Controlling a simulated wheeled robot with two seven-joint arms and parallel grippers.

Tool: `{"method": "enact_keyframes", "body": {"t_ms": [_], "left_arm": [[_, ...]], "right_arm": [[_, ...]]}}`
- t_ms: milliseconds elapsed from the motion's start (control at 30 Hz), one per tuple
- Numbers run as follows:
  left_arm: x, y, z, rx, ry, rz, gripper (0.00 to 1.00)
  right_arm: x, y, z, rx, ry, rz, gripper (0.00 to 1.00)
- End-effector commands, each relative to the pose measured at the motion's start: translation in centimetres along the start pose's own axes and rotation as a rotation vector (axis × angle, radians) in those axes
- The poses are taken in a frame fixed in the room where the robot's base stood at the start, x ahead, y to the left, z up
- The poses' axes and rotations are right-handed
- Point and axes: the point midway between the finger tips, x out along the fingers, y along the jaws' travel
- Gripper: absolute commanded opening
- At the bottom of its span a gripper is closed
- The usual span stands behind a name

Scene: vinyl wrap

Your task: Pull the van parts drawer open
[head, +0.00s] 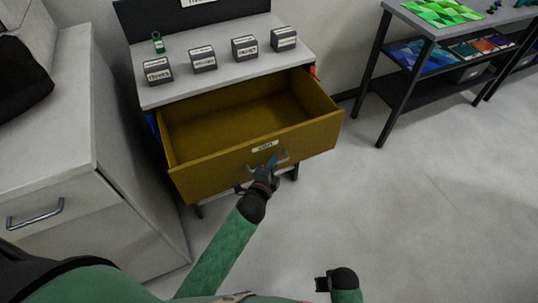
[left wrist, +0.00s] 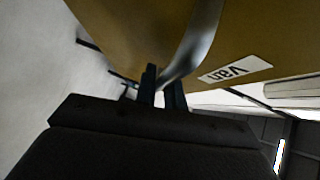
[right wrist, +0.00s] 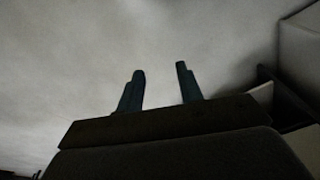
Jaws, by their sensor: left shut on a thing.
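The van parts drawer (head: 205,167) is yellow-brown, with a white label reading "van" (head: 264,146) on its front. It stands pulled out from under the grey bench top, and its inside is visible and looks empty. Its metal handle (head: 284,157) is on the front face. My left gripper (head: 270,164) is at the handle. In the left wrist view its fingers (left wrist: 164,88) are closed around the grey handle bar (left wrist: 196,42), with the label beside it. My right gripper (right wrist: 161,88) is open and empty above the floor, its two fingers apart, away from the drawer.
A light cabinet with a handle (head: 35,214) is close on the left. A dark-legged table (head: 381,75) stands at upper right. The floor (head: 420,200) at right is clear.

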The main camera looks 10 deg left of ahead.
Motion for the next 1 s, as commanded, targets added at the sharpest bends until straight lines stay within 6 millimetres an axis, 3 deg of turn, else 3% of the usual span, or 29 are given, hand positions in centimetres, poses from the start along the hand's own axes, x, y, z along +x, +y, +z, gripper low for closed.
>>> {"method": "enact_keyframes", "body": {"t_ms": [367,400,500,933,1000], "left_arm": [[-0.2,0.1,-0.2,0.000,0.000,0.000,0.00],[-0.2,0.1,-0.2,0.000,0.000,0.000,0.13],[-0.2,0.1,-0.2,0.000,0.000,0.000,0.32],[-1.0,0.3,-0.1,0.000,0.000,0.001,0.33],[-1.8,0.3,-0.1,0.000,0.000,0.001,0.33]], "right_arm": [[0.1,0.0,0.1,0.000,-0.001,0.000,0.36],[0.1,0.0,0.1,0.000,-0.001,0.000,0.36],[0.0,0.0,0.1,0.000,-0.001,0.000,0.36],[0.1,0.0,0.1,-0.001,-0.008,0.000,0.36],[-1.3,0.0,-0.5,-0.001,-0.001,0.000,0.36]]}}
